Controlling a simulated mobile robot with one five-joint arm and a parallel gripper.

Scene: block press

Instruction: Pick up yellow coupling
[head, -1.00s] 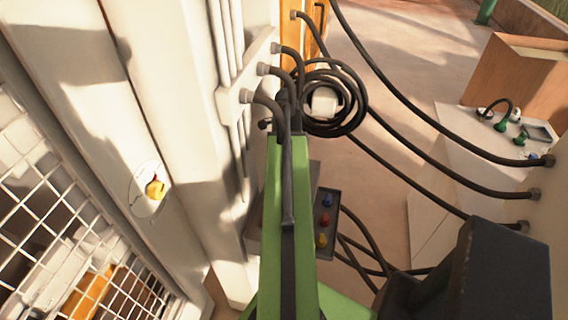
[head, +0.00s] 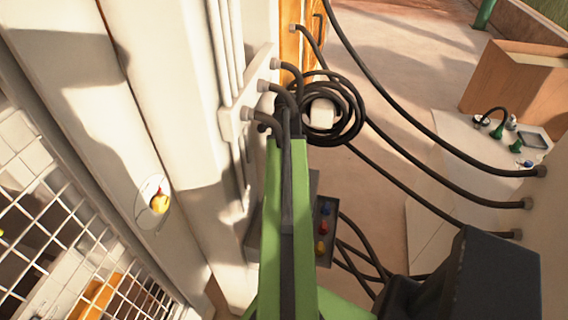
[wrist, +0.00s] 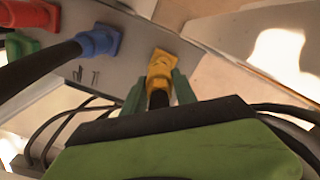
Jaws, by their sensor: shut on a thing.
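The yellow coupling (wrist: 160,64) is at the upper middle of the wrist view, at the edge of a grey panel (wrist: 140,40). My gripper (wrist: 159,82) has its two green fingers on either side of the coupling's lower part and is shut on it. A dark hose end shows between the fingers below the coupling. I cannot tell whether the coupling is still seated in the panel. In the head view my green arm runs up the middle, and I cannot make out the fingers or their hold there.
A blue coupling (wrist: 99,40) with a thick black hose is left of the yellow one, with a red coupling (wrist: 30,14) and a green one (wrist: 20,45) further left. A coiled black hose (head: 352,105) hangs by the arm's far end. Open floor (head: 415,60) lies beyond.

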